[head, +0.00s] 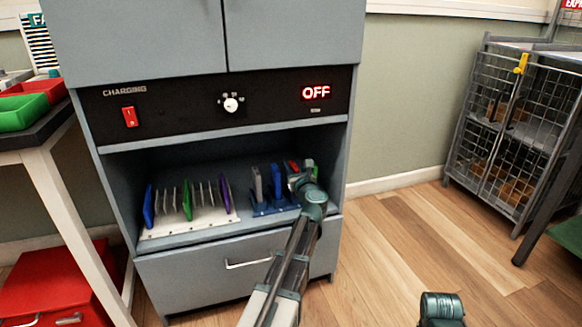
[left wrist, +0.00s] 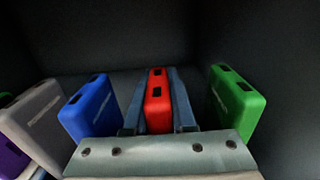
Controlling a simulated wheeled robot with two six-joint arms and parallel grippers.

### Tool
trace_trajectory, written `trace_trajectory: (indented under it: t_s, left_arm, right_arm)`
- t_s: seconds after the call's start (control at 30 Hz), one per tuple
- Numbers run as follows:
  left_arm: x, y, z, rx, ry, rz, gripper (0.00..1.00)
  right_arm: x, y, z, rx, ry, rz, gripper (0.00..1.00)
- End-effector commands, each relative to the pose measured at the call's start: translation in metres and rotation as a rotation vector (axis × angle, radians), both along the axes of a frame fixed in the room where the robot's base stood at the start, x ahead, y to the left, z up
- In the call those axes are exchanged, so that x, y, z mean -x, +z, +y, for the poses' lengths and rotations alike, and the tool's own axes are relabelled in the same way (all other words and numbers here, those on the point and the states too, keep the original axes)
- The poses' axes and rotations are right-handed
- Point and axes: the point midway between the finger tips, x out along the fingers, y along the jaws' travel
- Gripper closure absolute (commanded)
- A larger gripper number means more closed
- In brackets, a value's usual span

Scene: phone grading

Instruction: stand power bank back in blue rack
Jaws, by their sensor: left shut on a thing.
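My left gripper (head: 298,180) reaches into the cabinet bay, over the right part of the blue rack (head: 266,209). In the left wrist view its two fingers (left wrist: 158,112) are shut on the red power bank (left wrist: 157,90), one on each side. The red power bank is upright, between a blue power bank (left wrist: 90,106) and a green power bank (left wrist: 236,102). Its red top shows in the head view (head: 293,164). Its lower end is hidden, so I cannot tell whether it rests in the rack. A grey power bank (head: 257,184) stands further left.
A white rack (head: 190,224) with several thin devices stands left in the bay. The bay's walls and upper panel (head: 180,104), reading OFF, enclose my gripper. A drawer (head: 200,270) is shut below. A teal part of mine (head: 442,308) shows at the bottom.

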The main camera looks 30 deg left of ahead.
Motion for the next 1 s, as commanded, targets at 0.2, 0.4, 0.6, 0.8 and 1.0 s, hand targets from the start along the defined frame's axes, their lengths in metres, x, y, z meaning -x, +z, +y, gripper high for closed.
trace_trajectory:
  t_s: [0.2,0.4,0.6,0.8,1.0]
  left_arm:
    - [0.000,-0.001,0.000,0.000,0.000,0.000,0.60]
    - [0.000,-0.001,0.000,0.000,0.000,0.000,0.42]
    - [0.001,-0.001,-0.001,0.000,0.000,0.000,0.42]
    - [0.017,-0.001,-0.018,0.000,-0.002,0.000,0.42]
    - [0.047,-0.001,-0.052,0.000,-0.003,0.000,0.42]
  right_arm:
    - [0.000,-0.001,0.000,0.000,0.000,0.000,0.42]
    - [0.000,-0.001,0.000,0.000,0.000,0.000,0.42]
    - [0.000,-0.001,0.000,0.000,0.000,0.000,0.42]
    - [0.000,-0.001,0.000,0.000,0.000,0.000,0.42]
    - [0.000,-0.002,0.000,0.000,0.000,0.000,0.42]
